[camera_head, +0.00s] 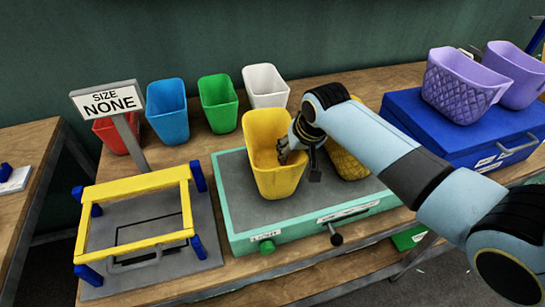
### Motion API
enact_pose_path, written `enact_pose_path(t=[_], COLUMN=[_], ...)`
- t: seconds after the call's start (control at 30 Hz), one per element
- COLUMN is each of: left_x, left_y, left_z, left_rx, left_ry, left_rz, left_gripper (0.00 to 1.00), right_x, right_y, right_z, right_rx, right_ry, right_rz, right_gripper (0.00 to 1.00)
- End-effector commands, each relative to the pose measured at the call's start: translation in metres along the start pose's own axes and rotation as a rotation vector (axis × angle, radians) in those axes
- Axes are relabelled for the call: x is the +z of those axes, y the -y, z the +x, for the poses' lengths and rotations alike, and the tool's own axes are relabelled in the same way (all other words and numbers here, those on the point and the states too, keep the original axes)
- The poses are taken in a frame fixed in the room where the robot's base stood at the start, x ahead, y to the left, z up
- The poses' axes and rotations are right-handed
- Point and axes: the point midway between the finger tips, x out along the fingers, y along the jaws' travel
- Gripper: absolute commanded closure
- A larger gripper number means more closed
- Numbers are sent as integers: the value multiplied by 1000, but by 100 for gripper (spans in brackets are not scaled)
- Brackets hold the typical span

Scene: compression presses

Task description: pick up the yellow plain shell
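The yellow plain shell (265,170) is a smooth, upright, open-topped bin on the grey top of the teal-edged press (232,197). My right gripper (299,162) is at the shell's right rim. One finger is over the opening and the other hangs outside the right wall. The fingers look spread apart, with the wall between them. Whether they touch it is hard to tell. A yellow textured shell (345,163) stands just to the right, partly hidden by my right arm. My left gripper is not in view.
Red (112,136), blue (167,112), green (219,104) and white (265,87) bins stand behind. A yellow-and-blue frame (137,185) is at left beside a "SIZE NONE" sign (108,101). Purple bins (458,85) sit on a blue press (420,128) at right.

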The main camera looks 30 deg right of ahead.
Motion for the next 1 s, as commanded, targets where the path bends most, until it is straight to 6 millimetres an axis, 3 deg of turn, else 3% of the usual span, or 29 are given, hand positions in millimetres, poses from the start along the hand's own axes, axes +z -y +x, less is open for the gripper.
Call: enact_pose_path(t=[0.17,0.4,0.87,1.0], left_x=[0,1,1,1], left_y=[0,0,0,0], left_z=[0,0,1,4], left_rx=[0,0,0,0], left_ry=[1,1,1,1], left_rz=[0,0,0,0], left_gripper=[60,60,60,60], right_x=[0,0,-1,-7], right_y=[0,0,0,2], right_z=[0,0,-1,-13], right_rx=[0,0,-1,-2], right_ry=[0,-1,-2,-6], right_rz=[0,0,0,0], right_gripper=[68,100,100,100])
